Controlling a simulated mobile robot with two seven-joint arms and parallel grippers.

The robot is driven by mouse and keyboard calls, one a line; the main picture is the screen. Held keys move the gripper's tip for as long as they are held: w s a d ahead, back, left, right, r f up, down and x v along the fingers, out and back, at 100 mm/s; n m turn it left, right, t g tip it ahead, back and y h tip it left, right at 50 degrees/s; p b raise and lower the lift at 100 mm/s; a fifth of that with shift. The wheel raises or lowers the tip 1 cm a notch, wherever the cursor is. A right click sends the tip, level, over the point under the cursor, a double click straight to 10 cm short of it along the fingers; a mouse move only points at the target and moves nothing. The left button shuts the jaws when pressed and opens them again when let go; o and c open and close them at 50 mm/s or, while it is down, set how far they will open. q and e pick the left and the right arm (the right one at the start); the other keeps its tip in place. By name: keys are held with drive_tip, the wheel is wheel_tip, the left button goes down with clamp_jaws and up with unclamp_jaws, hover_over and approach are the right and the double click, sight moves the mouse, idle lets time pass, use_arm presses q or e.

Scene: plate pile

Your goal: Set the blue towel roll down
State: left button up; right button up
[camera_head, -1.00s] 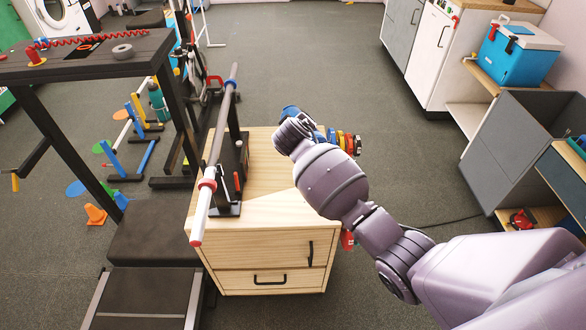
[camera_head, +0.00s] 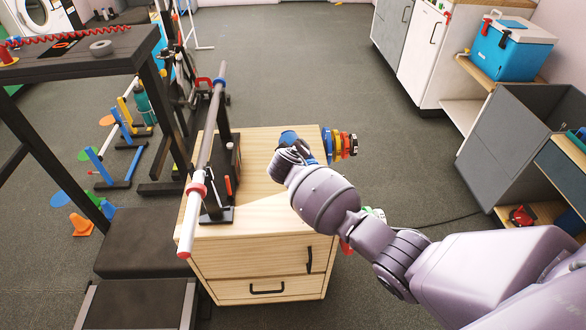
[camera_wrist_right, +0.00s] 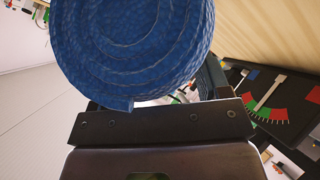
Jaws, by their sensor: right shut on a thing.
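The blue towel roll (camera_wrist_right: 135,45) fills the top of the right wrist view, its spiral end facing the camera. My right gripper (camera_wrist_right: 160,122) is shut on it; the dark gripper bar lies just below the roll. In the head view a bit of blue, the towel roll (camera_head: 289,137), shows beyond my right gripper (camera_head: 287,154), over the wooden cabinet (camera_head: 255,212). My wrist hides most of the roll and the fingertips there. I cannot tell whether the roll touches the cabinet top. My left gripper is not in view.
A long bar (camera_head: 212,130) on a black stand crosses the cabinet's left side. Red, yellow and blue discs (camera_head: 345,145) sit at its right edge. A black gauge panel (camera_wrist_right: 268,105) is right of the roll in the wrist view. Bare cabinet top lies between stand and wrist.

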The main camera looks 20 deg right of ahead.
drive_tip(key=shift+f, duration=0.75)
wheel_tip(320, 180, down, 5)
drive_tip(key=shift+b, duration=1)
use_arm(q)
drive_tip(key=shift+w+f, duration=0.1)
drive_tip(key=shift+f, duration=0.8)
use_arm(e)
drive_tip(key=shift+r, duration=0.15)
drive_tip(key=o, duration=0.8)
drive_tip(key=shift+c, duration=0.2)
drive_tip(key=p+v, duration=0.1)
drive_tip(key=v, duration=0.2)
drive_tip(key=p+v, duration=0.1)
drive_tip(key=v, duration=0.2)
drive_tip(key=shift+w+r, duration=0.15)
drive_tip(key=shift+r, duration=0.2)
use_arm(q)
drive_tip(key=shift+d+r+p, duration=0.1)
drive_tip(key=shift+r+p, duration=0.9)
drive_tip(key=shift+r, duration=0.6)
use_arm(e)
drive_tip(key=shift+f+v, duration=0.15)
drive_tip(key=shift+v, duration=1.35)
drive_tip(key=shift+f+v, duration=0.15)
drive_tip(key=shift+v, duration=1.3)
